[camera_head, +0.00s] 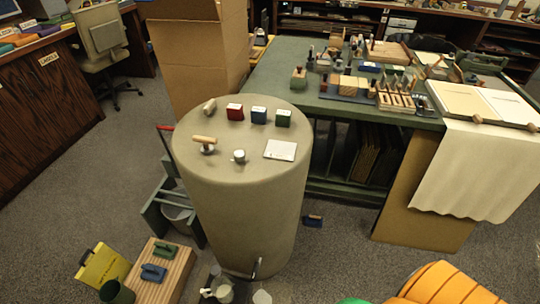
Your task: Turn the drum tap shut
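A large grey-beige drum (243,205) stands upright on the carpet in the middle of the head view. At the foot of its front, a small dark upright piece (256,267) sticks out; it looks like the tap's lever, but it is too small to tell its turn position. Just below are a pale cup-like container (224,293) and another pale piece (262,297), both near the bottom edge of the picture. I cannot see whether anything flows from the tap. Neither of my grippers shows in this view.
A green worktable (275,85) stands behind.

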